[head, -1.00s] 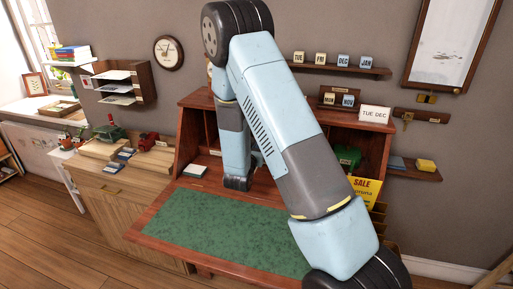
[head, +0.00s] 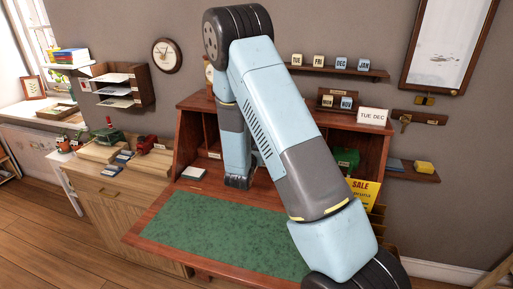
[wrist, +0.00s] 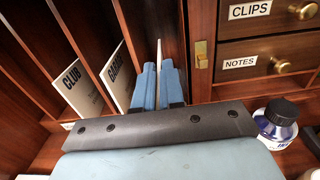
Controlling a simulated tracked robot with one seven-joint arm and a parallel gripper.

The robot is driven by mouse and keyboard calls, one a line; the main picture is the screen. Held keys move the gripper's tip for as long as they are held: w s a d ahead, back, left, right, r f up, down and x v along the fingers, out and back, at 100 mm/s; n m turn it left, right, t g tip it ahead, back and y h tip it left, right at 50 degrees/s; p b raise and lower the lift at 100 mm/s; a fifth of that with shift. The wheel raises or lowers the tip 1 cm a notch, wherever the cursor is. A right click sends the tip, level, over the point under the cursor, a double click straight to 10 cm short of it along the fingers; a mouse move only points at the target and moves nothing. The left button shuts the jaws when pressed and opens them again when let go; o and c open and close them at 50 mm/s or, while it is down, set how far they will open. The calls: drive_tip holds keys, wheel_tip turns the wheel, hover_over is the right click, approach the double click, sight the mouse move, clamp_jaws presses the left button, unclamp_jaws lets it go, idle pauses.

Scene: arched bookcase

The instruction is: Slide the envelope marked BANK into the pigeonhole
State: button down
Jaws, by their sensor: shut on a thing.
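In the wrist view my gripper (wrist: 158,84) has its two blue fingers shut on a thin white envelope (wrist: 159,50), seen edge-on and upright between them. Its marking is not visible, so I cannot read BANK. The fingers are in front of the upright pigeonholes, in the slot between a wooden divider (wrist: 138,35) and the drawer unit. How deep the envelope sits in the slot I cannot tell. In the head view my arm hides the fingers and the envelope.
Envelopes marked CLUB (wrist: 77,88) and, partly hidden, GARAGE (wrist: 118,78) stand in slots to the left. Drawers marked CLIPS (wrist: 285,20) and NOTES (wrist: 270,58) are at right. An ink bottle (wrist: 277,122) stands close by. The green desk mat (head: 215,235) is clear.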

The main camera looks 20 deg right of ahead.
drive_tip(key=shift+x, duration=4)
drive_tip(key=c, duration=1.2)
unclamp_jaws()
drive_tip(key=shift+o, duration=0.2)
drive_tip(key=shift+s+a, duration=0.1)
drive_tip(key=v, duration=1.3)
drive_tip(key=shift+s, duration=0.2)
